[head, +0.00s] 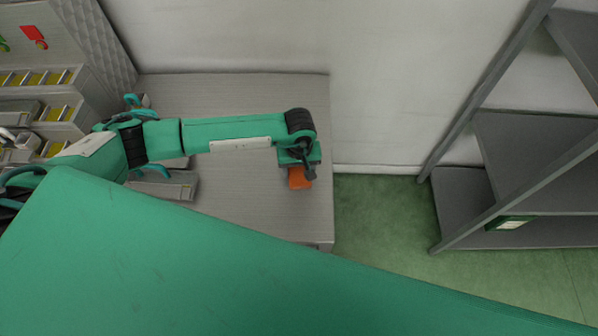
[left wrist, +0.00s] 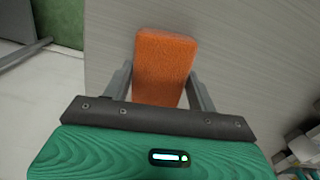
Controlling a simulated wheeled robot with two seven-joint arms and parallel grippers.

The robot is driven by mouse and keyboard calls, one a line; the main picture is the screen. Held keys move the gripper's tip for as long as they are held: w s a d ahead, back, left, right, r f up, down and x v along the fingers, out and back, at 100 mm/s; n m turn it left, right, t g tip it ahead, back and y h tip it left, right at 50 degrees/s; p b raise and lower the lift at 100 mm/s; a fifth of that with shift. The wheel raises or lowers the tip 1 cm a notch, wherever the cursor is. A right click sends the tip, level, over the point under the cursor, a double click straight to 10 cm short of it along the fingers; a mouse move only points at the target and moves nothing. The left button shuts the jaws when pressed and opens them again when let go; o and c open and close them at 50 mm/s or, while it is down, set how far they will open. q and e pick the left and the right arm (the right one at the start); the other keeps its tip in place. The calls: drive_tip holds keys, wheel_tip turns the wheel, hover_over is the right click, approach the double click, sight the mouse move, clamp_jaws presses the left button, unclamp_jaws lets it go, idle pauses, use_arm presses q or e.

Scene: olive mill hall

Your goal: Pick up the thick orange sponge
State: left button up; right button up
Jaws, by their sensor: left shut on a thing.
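The thick orange sponge (head: 299,179) shows in the head view near the right edge of the grey table. It also fills the middle of the left wrist view (left wrist: 163,62) as a plain orange block. My left gripper (head: 300,167) reaches down over it and is shut on it, with one finger along each side in the left wrist view (left wrist: 160,85). The sponge's near end is hidden behind the gripper body. I cannot tell whether the sponge rests on the table or hangs just above it. My right gripper is in neither view.
The grey table (head: 240,220) is bare around the sponge. Grey trays (head: 165,187) and a rack with yellow slots (head: 40,110) stand at the left. A grey shelf unit (head: 520,150) stands on the green floor (head: 385,215) at the right, with a wall behind.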

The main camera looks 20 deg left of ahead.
sight(299, 171)
use_arm(q)
drive_tip(key=shift+r, duration=0.45)
wheel_tip(299, 171, up, 19)
drive_tip(key=b, duration=0.5)
